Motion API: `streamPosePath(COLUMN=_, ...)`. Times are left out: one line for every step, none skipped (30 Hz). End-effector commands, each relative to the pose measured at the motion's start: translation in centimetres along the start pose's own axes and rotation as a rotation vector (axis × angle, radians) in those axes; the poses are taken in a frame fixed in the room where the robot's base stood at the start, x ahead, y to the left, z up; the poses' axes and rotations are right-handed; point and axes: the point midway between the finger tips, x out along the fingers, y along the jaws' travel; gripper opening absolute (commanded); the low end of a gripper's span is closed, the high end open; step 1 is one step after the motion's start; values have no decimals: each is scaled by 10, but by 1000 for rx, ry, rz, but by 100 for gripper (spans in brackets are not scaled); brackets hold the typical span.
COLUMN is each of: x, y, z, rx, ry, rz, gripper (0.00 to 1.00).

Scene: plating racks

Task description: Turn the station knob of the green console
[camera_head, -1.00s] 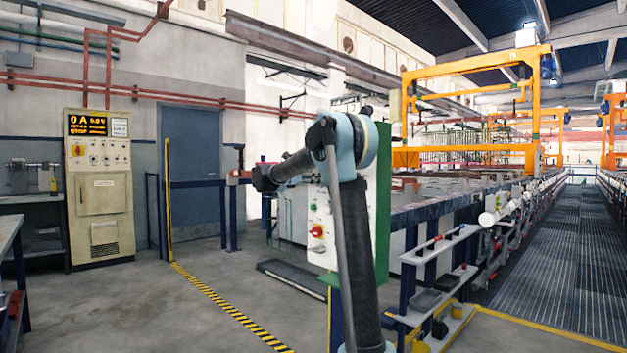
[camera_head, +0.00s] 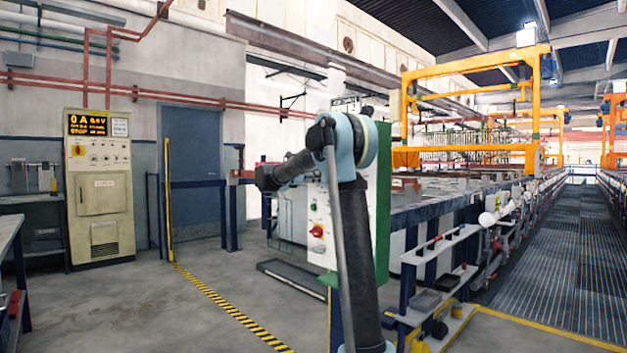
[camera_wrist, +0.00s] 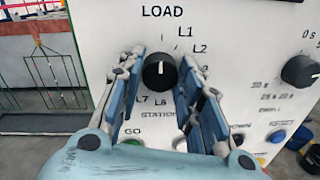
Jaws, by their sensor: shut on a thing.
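The green console (camera_head: 383,215) stands behind my arm in the head view, its pale front panel facing left. In the wrist view, the black station knob (camera_wrist: 159,72) sits on that panel above the word STATION, ringed by LOAD, L1, L2, L6 and L7 marks. Its white pointer line faces up, towards LOAD. My gripper (camera_wrist: 159,80) is shut on the knob, with one blue finger on its left side and one on its right. In the head view my arm hides the knob and the gripper's fingers.
A second black knob (camera_wrist: 300,71) is right of the station knob. Below are a green GO button (camera_wrist: 133,142) and a blue button (camera_wrist: 276,136). A red switch (camera_head: 317,230) shows lower on the panel. A beige cabinet (camera_head: 102,190) stands far left; the floor between is clear.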

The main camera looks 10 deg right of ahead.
Motion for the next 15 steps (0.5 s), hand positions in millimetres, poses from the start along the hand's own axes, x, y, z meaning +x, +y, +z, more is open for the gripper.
streamPosePath(x=1, y=0, z=0, rx=11, ry=0, rz=0, gripper=9)
streamPosePath(x=1, y=0, z=0, rx=20, ry=1, rz=0, gripper=9)
streamPosePath(x=1, y=0, z=0, rx=36, ry=2, rz=0, gripper=9)
streamPosePath(x=1, y=0, z=1, rx=49, ry=3, rz=-1, gripper=9)
streamPosePath(x=1, y=0, z=1, rx=64, ry=3, rz=-1, gripper=9)
streamPosePath(x=1, y=-1, z=1, rx=87, ry=5, rz=-1, gripper=9)
streamPosePath(x=1, y=-1, z=1, rx=107, ry=6, rz=-2, gripper=9)
streamPosePath(x=1, y=-1, z=1, rx=127, ry=7, rz=-2, gripper=9)
streamPosePath(x=2, y=-1, z=1, rx=157, ry=9, rz=-2, gripper=9)
streamPosePath(x=2, y=-1, z=1, rx=181, ry=11, rz=-3, gripper=9)
streamPosePath(x=2, y=-1, z=1, rx=207, ry=13, rz=-3, gripper=9)
streamPosePath(x=2, y=-1, z=1, rx=242, ry=15, rz=-4, gripper=9)
streamPosePath(x=2, y=-1, z=1, rx=270, ry=17, rz=-4, gripper=9)
streamPosePath(x=2, y=-2, z=1, rx=298, ry=19, rz=-5, gripper=9)
streamPosePath(x=2, y=-2, z=1, rx=336, ry=21, rz=-5, gripper=9)
